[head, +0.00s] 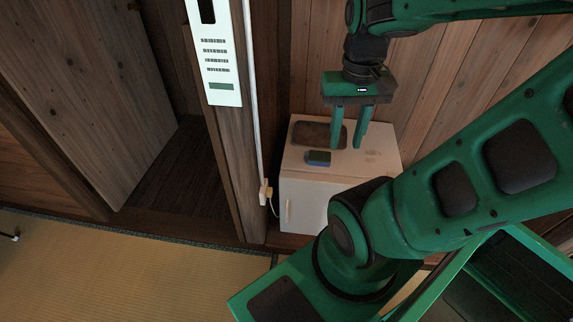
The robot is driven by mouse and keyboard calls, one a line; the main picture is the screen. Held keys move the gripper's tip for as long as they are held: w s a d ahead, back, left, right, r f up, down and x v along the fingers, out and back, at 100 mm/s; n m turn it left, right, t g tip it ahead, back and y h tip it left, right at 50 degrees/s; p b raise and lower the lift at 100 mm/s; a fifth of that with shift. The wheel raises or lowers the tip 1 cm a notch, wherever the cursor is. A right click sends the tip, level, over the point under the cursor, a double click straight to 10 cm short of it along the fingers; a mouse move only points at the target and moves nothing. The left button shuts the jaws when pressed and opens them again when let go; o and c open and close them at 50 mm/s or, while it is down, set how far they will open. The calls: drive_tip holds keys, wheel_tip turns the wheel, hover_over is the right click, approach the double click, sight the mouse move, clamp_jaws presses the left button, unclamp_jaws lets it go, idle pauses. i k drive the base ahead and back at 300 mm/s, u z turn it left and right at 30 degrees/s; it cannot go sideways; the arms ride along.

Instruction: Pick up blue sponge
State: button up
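The blue sponge (318,158) is a small block that lies on top of a small white cabinet (300,160), in front of a dark brown tray. My gripper (347,146) points down over the cabinet top, to the right of the sponge. Its two green fingers are apart with nothing between them. The sponge is beside the left finger in the picture. I cannot tell exactly how high the fingertips are above the cabinet top.
The brown tray (308,134) lies on the cabinet's rear left. A wooden post with a white panel (216,60) stands left of the cabinet. A plank wall (430,90) is behind. Open tatami floor (120,270) lies at the lower left.

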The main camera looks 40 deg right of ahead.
sight(320, 159)
drive_tip(key=u, duration=1.55)
drive_tip(key=i, duration=1.25)
drive_tip(key=z, duration=2.5)
drive_tip(key=i, duration=0.55)
drive_tip(key=z, duration=0.1)
